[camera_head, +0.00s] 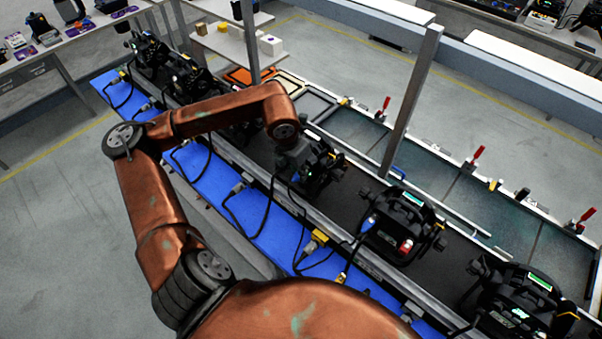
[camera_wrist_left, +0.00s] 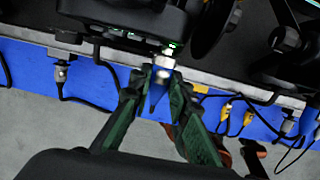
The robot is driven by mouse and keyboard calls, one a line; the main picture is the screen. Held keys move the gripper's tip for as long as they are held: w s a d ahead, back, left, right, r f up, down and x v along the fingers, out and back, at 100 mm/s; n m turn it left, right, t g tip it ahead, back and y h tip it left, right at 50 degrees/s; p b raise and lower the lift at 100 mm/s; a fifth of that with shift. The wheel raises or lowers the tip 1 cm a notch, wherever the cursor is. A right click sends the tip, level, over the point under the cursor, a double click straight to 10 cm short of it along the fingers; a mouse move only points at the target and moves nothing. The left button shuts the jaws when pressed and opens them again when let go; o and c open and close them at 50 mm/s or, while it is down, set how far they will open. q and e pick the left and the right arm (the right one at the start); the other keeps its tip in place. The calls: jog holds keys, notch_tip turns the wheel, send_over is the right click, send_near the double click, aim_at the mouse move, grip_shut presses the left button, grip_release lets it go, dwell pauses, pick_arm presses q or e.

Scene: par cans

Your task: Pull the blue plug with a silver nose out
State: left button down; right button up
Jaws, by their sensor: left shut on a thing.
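In the left wrist view, a blue plug with a silver nose (camera_wrist_left: 155,92) sits between the green fingers of my left gripper (camera_wrist_left: 157,95), which is shut on it. The silver nose points up to the edge of a black par can (camera_wrist_left: 125,14), beside a small lit spot. I cannot tell how deep the nose sits in the socket. In the head view, my left gripper (camera_head: 292,160) is at the near side of this par can (camera_head: 325,165) and hides the plug. My right gripper is not in view.
More black par cans (camera_head: 402,225) stand along the dark rail line. A blue strip (camera_head: 270,235) runs along its near side with cables and plugs, including a silver connector (camera_wrist_left: 61,72) and yellow ones (camera_wrist_left: 226,110). A grey post (camera_head: 412,100) rises behind the line.

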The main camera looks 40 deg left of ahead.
aim_at(292, 181)
pick_arm(q)
jog(key=shift+s, duration=0.1)
dwell(0.6)
jog(key=shift+s+a+b, duration=0.1)
jog(key=shift+s+b, duration=0.2)
jog(key=shift+s, duration=0.4)
jog(key=shift+s, duration=0.1)
jog(key=shift+s+b, duration=0.55)
jog(key=shift+s, duration=0.05)
jog(key=shift+s, duration=0.1)
jog(key=shift+s+a, duration=0.1)
jog(key=shift+s, duration=0.25)
jog(key=shift+s+b, duration=0.25)
jog(key=shift+b, duration=0.1)
jog(key=shift+s, duration=0.1)
